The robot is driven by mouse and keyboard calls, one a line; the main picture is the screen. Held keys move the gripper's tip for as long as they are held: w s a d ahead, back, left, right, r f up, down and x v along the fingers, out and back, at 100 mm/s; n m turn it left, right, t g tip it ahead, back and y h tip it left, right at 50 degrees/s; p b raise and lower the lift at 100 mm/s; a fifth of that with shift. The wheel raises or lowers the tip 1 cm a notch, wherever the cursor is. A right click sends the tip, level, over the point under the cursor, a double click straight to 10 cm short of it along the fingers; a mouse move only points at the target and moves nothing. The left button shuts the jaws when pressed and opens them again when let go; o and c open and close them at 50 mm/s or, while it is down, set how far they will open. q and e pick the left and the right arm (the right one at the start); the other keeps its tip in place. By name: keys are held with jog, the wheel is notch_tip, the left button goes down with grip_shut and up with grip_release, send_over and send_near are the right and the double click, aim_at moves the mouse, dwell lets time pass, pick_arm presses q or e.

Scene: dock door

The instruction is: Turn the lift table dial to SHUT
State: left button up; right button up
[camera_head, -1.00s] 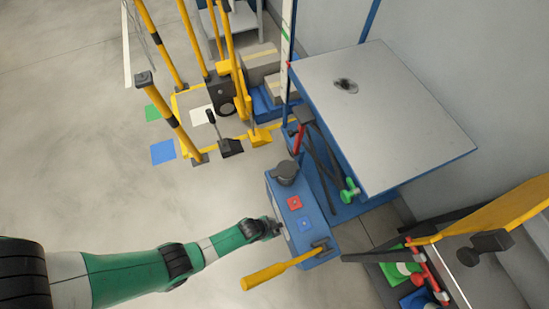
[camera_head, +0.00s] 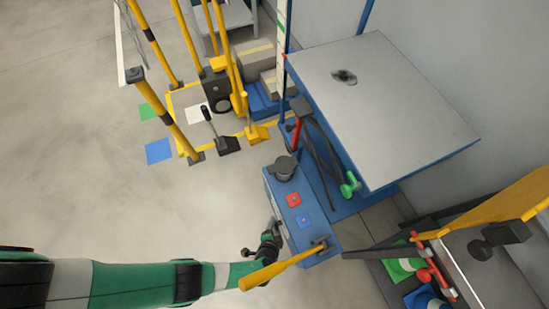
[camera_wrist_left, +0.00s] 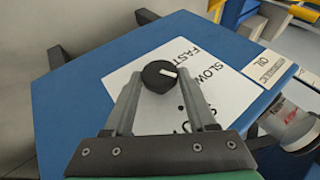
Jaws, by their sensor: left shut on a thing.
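The dial (camera_wrist_left: 160,77) is a round black knob with a white pointer mark, set on a white label (camera_wrist_left: 232,98) on the blue control box. Its pointer faces right in the left wrist view, roughly toward the word SLOW; FAST is printed beside it. More lettering is partly hidden behind a finger, and I cannot read SHUT. My left gripper (camera_head: 273,236) is at the left side of the blue control box (camera_head: 292,223). Its two fingers are shut on the dial, one on each side. The dial is hidden in the head view. My right gripper is not in view.
The lift table (camera_head: 400,120) stands to the right. Open floor (camera_head: 90,190) lies left.

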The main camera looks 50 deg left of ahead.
pick_arm(q)
jog(key=shift+s, duration=0.1)
dwell(0.3)
jog(key=o, duration=1.4)
jog(key=shift+c, duration=0.2)
